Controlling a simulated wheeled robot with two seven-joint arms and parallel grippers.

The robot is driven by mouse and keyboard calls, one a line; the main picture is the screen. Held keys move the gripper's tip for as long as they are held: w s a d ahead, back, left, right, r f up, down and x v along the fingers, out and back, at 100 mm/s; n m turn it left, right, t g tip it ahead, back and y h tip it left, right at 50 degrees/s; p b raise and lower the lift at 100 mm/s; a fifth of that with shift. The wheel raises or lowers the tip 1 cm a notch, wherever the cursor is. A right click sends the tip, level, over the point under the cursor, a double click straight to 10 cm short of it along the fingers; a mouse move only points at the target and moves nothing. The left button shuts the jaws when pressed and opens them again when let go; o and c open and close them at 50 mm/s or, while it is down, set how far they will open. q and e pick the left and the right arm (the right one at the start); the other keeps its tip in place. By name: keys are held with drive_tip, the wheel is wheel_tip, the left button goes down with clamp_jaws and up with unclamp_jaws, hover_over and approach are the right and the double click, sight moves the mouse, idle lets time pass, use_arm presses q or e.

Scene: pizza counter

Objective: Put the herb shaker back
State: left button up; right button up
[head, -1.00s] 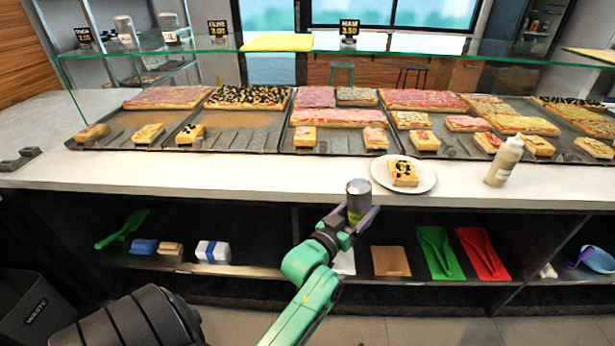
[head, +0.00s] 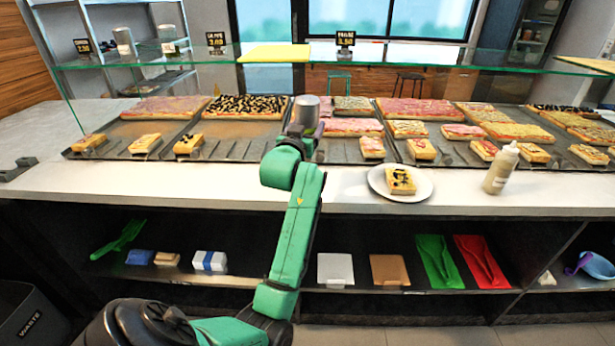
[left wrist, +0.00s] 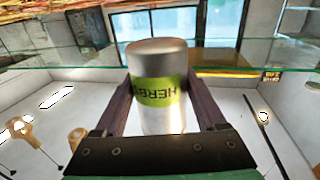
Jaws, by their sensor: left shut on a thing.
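The herb shaker (head: 307,110) is a grey metal-topped cylinder. It shows large in the left wrist view (left wrist: 158,62) with a green label reading HERB around its middle. My left gripper (head: 298,134) is shut on it, with one dark finger on each side in the left wrist view (left wrist: 161,98). In the head view it is in front of the pizza trays, its lower part hidden by my gripper. Two similar containers stand at the upper left, a metal-topped one (head: 124,41) and another (head: 167,39). My right gripper is out of view.
A glass shelf (head: 400,58) with a yellow board (head: 275,53) spans above the trays. A plate (head: 424,190) with a pizza slice and a sauce bottle (head: 501,168) stand on the counter (head: 130,182). The counter's front left is clear.

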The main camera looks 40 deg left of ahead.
use_arm(q)
wheel_tip(320, 180, down, 14)
drive_tip(key=shift+f+p, duration=0.2)
drive_tip(key=shift+p, duration=0.15)
drive_tip(key=o, duration=0.9)
drive_tip(key=shift+f, duration=0.1)
drive_tip(key=shift+c, duration=0.2)
